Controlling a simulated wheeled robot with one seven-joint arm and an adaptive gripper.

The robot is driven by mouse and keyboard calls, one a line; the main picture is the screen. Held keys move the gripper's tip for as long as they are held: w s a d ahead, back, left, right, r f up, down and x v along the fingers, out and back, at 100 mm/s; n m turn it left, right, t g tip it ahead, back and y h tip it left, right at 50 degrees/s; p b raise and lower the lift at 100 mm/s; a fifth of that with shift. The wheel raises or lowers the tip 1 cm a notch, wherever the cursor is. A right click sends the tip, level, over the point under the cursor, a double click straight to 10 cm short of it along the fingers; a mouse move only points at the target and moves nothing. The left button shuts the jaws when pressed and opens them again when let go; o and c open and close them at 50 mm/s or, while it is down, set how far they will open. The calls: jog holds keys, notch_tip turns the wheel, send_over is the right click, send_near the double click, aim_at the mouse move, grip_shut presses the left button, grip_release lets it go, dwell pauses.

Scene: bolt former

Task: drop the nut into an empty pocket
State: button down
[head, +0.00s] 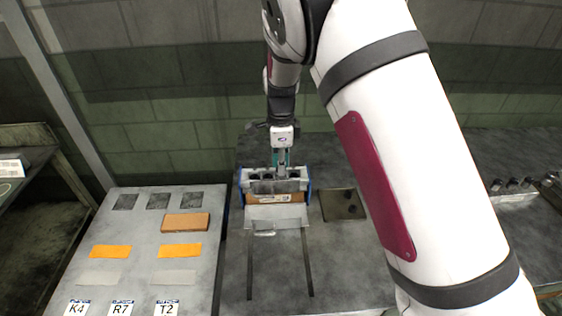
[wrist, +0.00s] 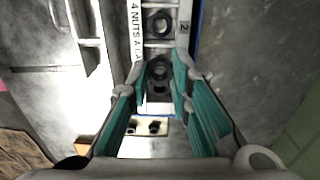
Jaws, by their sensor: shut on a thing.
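My gripper (head: 282,163) points down over a rack (head: 280,199) with blue ends on the grey bench. In the wrist view its teal fingers (wrist: 159,76) are closed on a dark nut (wrist: 158,68), which shows between the fingertips. The nut is over or in the rack's row of pockets; its exact height I cannot tell. A second dark nut (wrist: 160,22) sits in the pocket marked 2, further along the row. The pockets under my fingers are partly hidden.
A grey board (head: 135,225) at left carries orange blocks and labels K4, R7 and T2. A dark square plate (head: 342,205) lies right of the rack. Two slots run along the bench in front. Several dark parts (head: 512,184) stand at far right.

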jog(key=shift+f, duration=0.45)
jog(key=c, duration=1.4)
grip_release()
jog(key=shift+o, duration=0.2)
notch_tip(320, 180, up, 12)
